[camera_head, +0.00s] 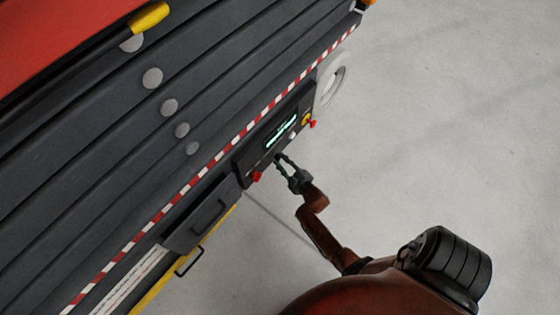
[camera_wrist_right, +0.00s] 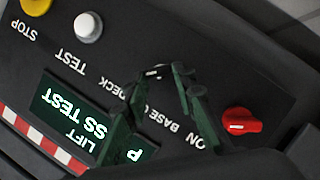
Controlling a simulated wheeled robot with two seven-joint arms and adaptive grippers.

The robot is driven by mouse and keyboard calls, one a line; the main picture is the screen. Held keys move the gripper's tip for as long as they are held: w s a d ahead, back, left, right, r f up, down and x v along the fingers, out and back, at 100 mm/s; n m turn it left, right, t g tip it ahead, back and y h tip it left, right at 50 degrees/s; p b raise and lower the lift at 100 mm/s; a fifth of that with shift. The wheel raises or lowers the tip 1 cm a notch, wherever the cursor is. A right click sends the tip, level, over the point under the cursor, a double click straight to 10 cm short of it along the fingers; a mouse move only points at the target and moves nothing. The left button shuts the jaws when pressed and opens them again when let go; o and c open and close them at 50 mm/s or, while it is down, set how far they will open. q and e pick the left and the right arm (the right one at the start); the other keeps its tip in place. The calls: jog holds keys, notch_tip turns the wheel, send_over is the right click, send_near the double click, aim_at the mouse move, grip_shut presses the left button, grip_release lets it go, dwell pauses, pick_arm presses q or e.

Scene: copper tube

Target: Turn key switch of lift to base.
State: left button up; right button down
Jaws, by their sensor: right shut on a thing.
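The lift's dark control panel (camera_head: 243,163) is on the side of the lift. The key switch (camera_wrist_right: 155,72) sits beside the BASE and DECK lettering in the right wrist view; only a small bright part shows, and the fingers cover the rest. My right gripper (camera_head: 280,158) is at the panel, and its two dark green fingers (camera_wrist_right: 163,76) are closed in around the key switch. The key's exact angle cannot be told. My left gripper is not in view.
A red knob (camera_wrist_right: 241,123) marked ON is close to the right finger. A white TEST button (camera_wrist_right: 88,27), a yellow STOP part (camera_wrist_right: 36,5) and a lit LIFT display (camera_wrist_right: 75,112) are on the panel. Grey floor (camera_head: 450,130) beside the lift is clear.

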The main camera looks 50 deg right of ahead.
jog(key=c, duration=1.6)
grip_release()
notch_tip(320, 180, up, 10)
